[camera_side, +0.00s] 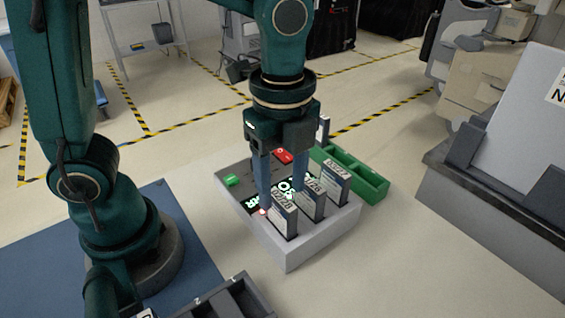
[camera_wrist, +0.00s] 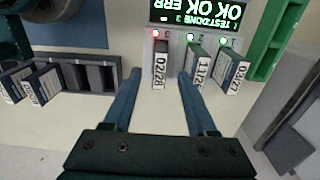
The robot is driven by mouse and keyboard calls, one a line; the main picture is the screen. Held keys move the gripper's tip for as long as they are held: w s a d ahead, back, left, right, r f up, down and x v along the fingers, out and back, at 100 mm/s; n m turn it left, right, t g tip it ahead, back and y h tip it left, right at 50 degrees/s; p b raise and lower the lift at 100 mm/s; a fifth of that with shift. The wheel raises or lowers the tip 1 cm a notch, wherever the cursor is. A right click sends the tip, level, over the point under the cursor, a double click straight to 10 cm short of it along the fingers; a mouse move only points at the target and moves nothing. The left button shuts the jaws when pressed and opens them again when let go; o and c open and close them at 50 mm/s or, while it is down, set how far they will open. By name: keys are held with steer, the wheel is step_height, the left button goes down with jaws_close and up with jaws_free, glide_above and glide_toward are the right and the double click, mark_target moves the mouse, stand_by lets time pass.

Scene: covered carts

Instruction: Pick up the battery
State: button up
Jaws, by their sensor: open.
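A pale tester (camera_side: 290,258) holds three upright batteries in its front slots. The battery labelled 02/28 (camera_side: 284,222) is nearest my arm; it also shows in the wrist view (camera_wrist: 160,68) with a red light above its slot. The middle battery (camera_side: 312,199), which seems to read 11/29, and the far battery (camera_side: 336,180), marked 03/27, have green lights. The tester's screen (camera_wrist: 197,12) reads OK OK ERR. My gripper (camera_side: 282,199) is open; in the wrist view its fingertips (camera_wrist: 160,75) are on either side of the 02/28 battery, with gaps visible.
A green compartmented tray (camera_side: 367,182) stands behind the tester on the right. A dark slotted rack (camera_wrist: 95,77), with batteries in its left slots, lies to the left in the wrist view. The tester also carries a red button (camera_side: 284,156) and a green one (camera_side: 232,180).

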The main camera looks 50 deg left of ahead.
mark_target(282, 199)
steer(key=shift+f, duration=2.25)
jaws_close()
